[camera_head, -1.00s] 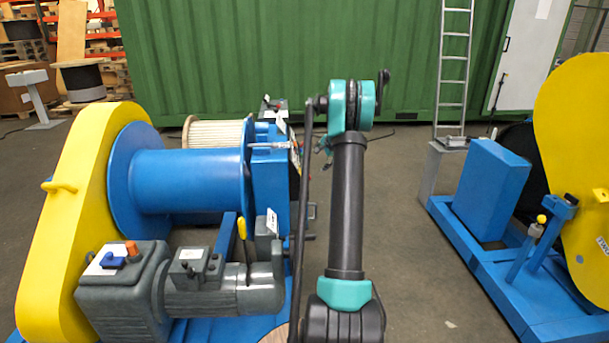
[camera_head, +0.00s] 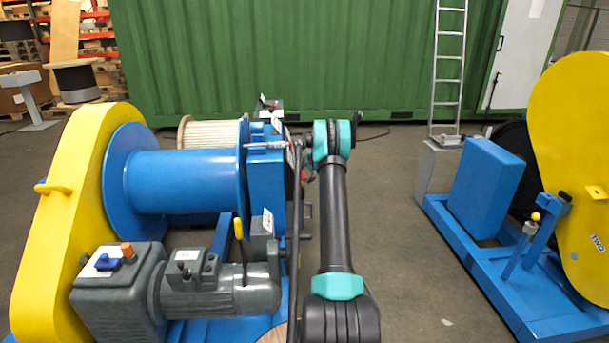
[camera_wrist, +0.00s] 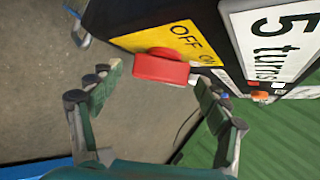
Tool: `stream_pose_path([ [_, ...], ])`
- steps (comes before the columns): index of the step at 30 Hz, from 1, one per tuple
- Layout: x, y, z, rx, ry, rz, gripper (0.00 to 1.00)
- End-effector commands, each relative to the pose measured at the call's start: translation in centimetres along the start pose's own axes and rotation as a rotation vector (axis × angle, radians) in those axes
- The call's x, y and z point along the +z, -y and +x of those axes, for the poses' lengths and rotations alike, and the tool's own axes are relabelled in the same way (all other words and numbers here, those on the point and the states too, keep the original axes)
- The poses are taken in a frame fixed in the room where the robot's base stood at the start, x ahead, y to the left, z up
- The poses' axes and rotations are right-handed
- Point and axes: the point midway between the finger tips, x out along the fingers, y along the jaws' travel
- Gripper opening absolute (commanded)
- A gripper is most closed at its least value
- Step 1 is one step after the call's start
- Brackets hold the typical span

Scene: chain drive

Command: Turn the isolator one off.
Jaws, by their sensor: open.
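In the wrist view a red rotary knob (camera_wrist: 162,67) sits on a yellow plate (camera_wrist: 170,37) marked OFF and ON, on a dark box. I take it as isolator one; no number shows on it. My gripper (camera_wrist: 160,85) is open, with one finger left of the knob and the other to its right and slightly lower. The knob is between and just beyond the fingertips, with no clear contact. In the head view, my arm reaches to the right side of the left machine's blue cabinet (camera_head: 266,185); the knob is not clearly visible there.
A "5 turns" sign (camera_wrist: 275,40) is right of the knob. In the head view, a yellow guard (camera_head: 65,220), blue drum (camera_head: 180,182) and grey motor (camera_head: 225,290) stand left. Another machine (camera_head: 485,185), marked TWO, stands right. Open floor lies between them.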

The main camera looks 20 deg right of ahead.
Motion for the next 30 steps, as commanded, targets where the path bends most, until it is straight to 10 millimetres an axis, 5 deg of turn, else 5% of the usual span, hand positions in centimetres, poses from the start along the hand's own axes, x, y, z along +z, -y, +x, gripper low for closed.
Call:
stream_pose_path([
  [13,0.03,-0.02,0.98,0.000,0.000,0.000,0.77],
  [25,0.03,-0.02,0.96,0.000,0.000,0.000,0.28],
  [30,0.03,-0.05,0.95,-0.005,0.000,-0.003,0.27],
])
